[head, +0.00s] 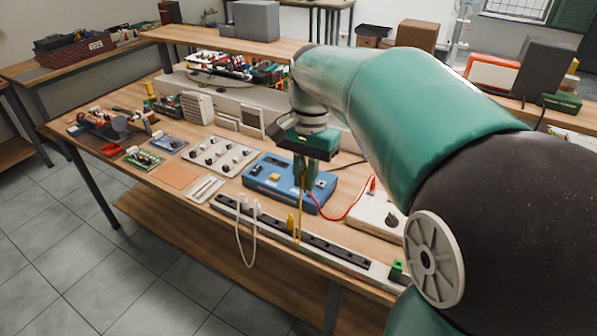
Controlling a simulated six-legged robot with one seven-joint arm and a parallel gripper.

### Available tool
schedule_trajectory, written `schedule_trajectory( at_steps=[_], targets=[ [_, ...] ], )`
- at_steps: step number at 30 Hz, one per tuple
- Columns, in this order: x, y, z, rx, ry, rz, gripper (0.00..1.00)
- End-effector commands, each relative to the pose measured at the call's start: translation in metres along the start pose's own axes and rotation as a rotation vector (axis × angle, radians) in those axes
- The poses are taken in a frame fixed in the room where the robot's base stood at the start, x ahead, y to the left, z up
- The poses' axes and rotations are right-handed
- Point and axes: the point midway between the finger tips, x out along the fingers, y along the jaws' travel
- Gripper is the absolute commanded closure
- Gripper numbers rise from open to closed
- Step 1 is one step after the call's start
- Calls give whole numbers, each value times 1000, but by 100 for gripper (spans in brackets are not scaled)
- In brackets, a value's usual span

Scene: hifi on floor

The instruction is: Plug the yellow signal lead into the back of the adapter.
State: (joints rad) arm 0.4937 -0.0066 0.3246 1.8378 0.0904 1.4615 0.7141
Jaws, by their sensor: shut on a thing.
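My gripper (302,184) points down over the blue box (262,184) on the bench. It is shut on the yellow signal lead (300,215), whose thin cable hangs below the fingers toward the power strip. The held end of the lead is mostly hidden by the fingers, and I cannot tell whether it touches the blue box. The blue box has several sockets or knobs on top and may be the adapter; I cannot make out its back. A small yellow plug-like piece (290,223) shows at the strip beside the cable.
A red lead (350,208) loops from the blue box to a white box with a black knob (391,219). A power strip (330,248) with white cables (240,235) runs along the front edge. A white panel with knobs (219,155) is left. My arm hides the right bench.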

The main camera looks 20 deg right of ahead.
Motion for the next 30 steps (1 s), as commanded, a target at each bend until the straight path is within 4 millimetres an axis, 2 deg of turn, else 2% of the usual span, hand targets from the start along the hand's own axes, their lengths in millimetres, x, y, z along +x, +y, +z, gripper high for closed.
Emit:
schedule_trajectory(
  at_steps=[30],
  targets=[
    [-14, 88, -107, 2, -3, 0, 100]
  ],
)
